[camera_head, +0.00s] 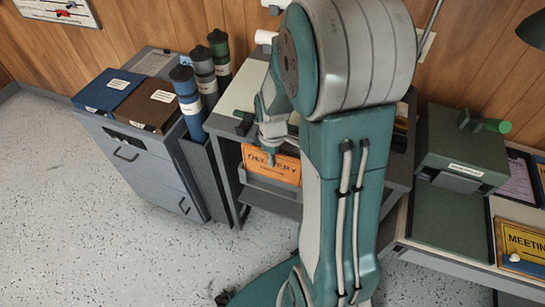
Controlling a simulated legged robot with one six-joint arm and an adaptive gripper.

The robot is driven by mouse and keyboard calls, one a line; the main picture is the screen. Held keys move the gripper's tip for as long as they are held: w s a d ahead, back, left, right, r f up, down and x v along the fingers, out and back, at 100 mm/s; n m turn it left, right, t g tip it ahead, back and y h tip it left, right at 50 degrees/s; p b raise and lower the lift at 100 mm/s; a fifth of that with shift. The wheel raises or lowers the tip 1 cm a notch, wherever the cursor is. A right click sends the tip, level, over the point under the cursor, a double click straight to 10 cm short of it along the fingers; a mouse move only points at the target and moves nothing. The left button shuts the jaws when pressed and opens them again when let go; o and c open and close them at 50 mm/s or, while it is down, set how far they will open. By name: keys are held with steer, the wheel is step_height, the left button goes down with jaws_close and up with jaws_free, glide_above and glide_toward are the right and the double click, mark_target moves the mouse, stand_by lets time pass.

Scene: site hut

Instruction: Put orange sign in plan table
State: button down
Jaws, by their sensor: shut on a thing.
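The orange sign (286,171), lettered "DELIVERY", is upright at the front of a dark grey table (227,156) with a pale board on top. I take this to be the plan table, though no label shows. A grey ledge or tray front crosses just below the sign; I cannot tell whether the sign touches it. My gripper (269,156) is shut on the sign's top edge. My arm hides the sign's right end, part of the gripper and much of the table.
A grey cabinet (150,165) with blue and brown boxes stands left. Several plan tubes (190,104) stand in a holder beside the table. At right, a desk bears a green machine (463,150) and a yellow "MEETING" sign (524,243). The floor at front left is clear.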

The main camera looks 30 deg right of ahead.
steer(key=shift+f, duration=0.5)
steer(key=c, duration=0.7)
jaws_free()
steer(key=shift+r, duration=0.1)
step_height(320, 180, up, 13)
steer(key=s+a+r+m+t, duration=0.2)
steer(key=s+a+r, duration=0.1)
steer(key=s, duration=0.1)
steer(key=s+a+r+m+t, duration=0.1)
steer(key=s+a+r+m, duration=0.2)
steer(key=s+a, duration=0.1)
steer(key=s+a+r+m+t, duration=0.2)
steer(key=s+a+r, duration=0.1)
steer(key=s+a, duration=0.1)
steer(key=shift+s+r+m+t, duration=0.25)
steer(key=shift+s+m+t, duration=0.05)
steer(key=shift+s, duration=0.05)
